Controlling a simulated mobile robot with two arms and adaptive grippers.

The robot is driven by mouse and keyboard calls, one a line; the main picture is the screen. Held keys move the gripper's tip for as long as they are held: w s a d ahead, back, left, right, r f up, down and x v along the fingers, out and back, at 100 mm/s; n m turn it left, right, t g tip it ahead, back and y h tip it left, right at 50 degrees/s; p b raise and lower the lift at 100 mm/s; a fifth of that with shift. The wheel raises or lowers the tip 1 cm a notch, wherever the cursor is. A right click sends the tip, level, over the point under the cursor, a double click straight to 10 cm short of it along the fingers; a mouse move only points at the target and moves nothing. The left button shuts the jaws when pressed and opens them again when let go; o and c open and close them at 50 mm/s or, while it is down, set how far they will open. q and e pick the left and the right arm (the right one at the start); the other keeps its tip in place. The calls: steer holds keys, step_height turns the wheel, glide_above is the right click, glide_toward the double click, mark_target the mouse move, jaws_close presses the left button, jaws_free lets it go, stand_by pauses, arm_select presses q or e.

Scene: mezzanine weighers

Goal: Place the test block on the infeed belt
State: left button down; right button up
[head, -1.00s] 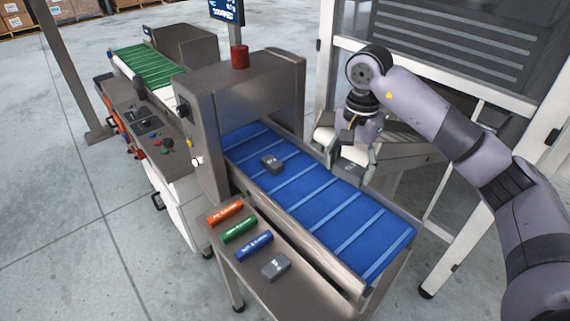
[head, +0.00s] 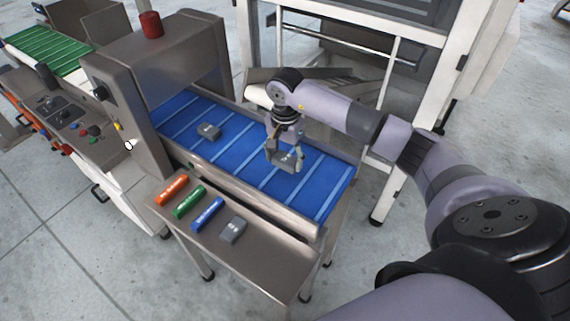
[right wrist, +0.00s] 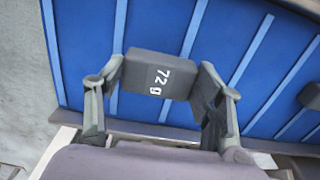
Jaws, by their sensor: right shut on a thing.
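My right gripper (head: 285,166) is shut on a dark grey block (head: 289,162). In the right wrist view the block (right wrist: 160,75) reads "72 g" and sits between the two fingers (right wrist: 160,80). The block is over the blue belt (head: 328,187), toward its near end; I cannot tell whether it touches the belt. A second grey block (head: 208,131) lies on the blue belt closer to the machine's opening. My left gripper is not in view.
The metal machine housing (head: 130,110) arches over the belt. A green belt (head: 48,50) runs beyond it.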

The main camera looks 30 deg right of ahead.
mark_target(285, 159)
step_height(285, 159, down, 4)
steer(key=shift+r, duration=0.15)
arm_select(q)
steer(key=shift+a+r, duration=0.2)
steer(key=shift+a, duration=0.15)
arm_select(e)
steer(key=shift+f, duration=0.2)
steer(key=o, duration=1.1)
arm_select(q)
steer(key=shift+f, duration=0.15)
arm_select(e)
steer(key=shift+o, duration=0.2)
steer(key=shift+r, duration=0.1)
